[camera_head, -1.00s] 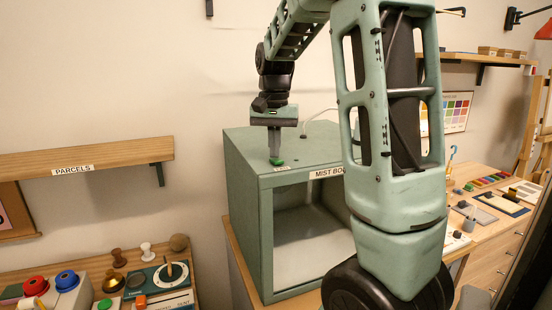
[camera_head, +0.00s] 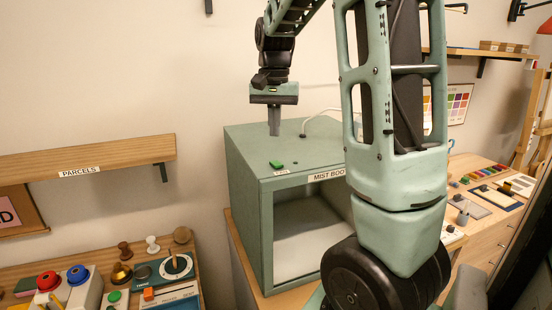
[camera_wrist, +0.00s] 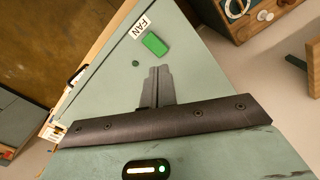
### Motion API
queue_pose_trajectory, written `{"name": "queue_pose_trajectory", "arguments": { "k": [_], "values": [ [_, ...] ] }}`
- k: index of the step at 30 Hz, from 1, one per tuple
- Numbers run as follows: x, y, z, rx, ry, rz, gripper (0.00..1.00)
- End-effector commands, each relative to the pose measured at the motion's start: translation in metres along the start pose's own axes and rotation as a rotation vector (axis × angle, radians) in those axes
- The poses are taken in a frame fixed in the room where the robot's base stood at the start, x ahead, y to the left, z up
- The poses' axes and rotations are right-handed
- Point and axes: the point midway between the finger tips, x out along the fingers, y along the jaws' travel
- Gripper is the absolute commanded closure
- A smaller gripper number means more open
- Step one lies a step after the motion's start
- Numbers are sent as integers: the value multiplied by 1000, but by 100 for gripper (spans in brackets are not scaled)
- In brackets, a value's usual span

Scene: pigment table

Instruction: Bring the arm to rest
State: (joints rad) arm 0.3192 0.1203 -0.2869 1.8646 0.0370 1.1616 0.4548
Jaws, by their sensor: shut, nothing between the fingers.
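My gripper (camera_head: 274,130) is above the top of the green mist booth (camera_head: 240,185) in the head view, fingers pointing down, shut and empty. In the wrist view the shut fingers (camera_wrist: 156,72) lie over the booth's top, beside a green button (camera_wrist: 155,44) by the FAN label (camera_wrist: 139,27). The button also shows in the head view (camera_head: 277,164), a little in front of and below the fingertips, with a visible gap between them. The booth's open front shows an empty interior.
A parcels shelf (camera_head: 90,158) is on the left wall. Below it, a bench holds a red button (camera_head: 47,281), a blue button (camera_head: 77,274) and a dial device (camera_head: 176,266). At right, a wooden table (camera_head: 485,235) carries pigment trays.

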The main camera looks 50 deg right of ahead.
Motion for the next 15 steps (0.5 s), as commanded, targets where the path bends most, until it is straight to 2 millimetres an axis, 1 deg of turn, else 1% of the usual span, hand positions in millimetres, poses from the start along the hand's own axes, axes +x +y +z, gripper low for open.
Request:
{"name": "queue_pose_trajectory", "arguments": {
  "k": [12,15],
  "values": [
    [1,0,0,0,0,0,100],
    [5,-4,4,-17,-2,-2,100]
  ]
}}
